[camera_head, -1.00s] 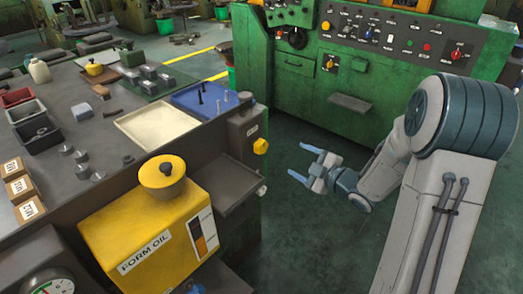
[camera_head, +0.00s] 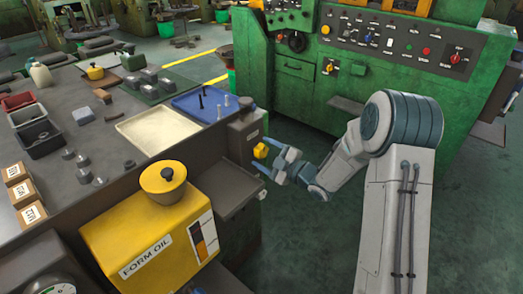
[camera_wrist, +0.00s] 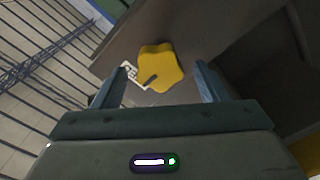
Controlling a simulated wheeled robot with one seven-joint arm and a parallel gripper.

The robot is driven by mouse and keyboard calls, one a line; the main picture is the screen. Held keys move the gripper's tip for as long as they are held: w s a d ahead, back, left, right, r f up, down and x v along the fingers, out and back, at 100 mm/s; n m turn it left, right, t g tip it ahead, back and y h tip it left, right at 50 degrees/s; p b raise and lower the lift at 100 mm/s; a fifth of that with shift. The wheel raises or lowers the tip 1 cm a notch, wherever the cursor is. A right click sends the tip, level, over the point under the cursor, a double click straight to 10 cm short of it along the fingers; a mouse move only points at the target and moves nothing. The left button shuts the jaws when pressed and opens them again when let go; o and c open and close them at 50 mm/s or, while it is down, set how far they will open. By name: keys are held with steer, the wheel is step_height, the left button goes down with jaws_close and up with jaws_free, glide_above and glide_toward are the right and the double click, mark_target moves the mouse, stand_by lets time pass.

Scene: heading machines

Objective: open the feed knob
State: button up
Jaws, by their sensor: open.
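A yellow lobed knob (camera_head: 261,150) sits on the right side of a dark grey box at the bench corner. In the wrist view the yellow knob (camera_wrist: 160,68) has a dark pointer mark, and a white label (camera_wrist: 130,70) partly shows beside it. My gripper (camera_head: 268,161) is open, its blue fingers pointing left at the knob, close to it. In the wrist view the two fingers of my gripper (camera_wrist: 158,88) stand on either side below the knob, with nothing held between them. Whether a finger touches the knob I cannot tell.
A yellow form oil tank (camera_head: 150,240) and a dark tray (camera_head: 228,190) stand close to the left of my gripper. A green machine (camera_head: 380,65) with a control panel stands behind. Open floor (camera_head: 300,250) lies below my arm.

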steer(key=shift+x, duration=0.9)
steer(key=c, duration=1)
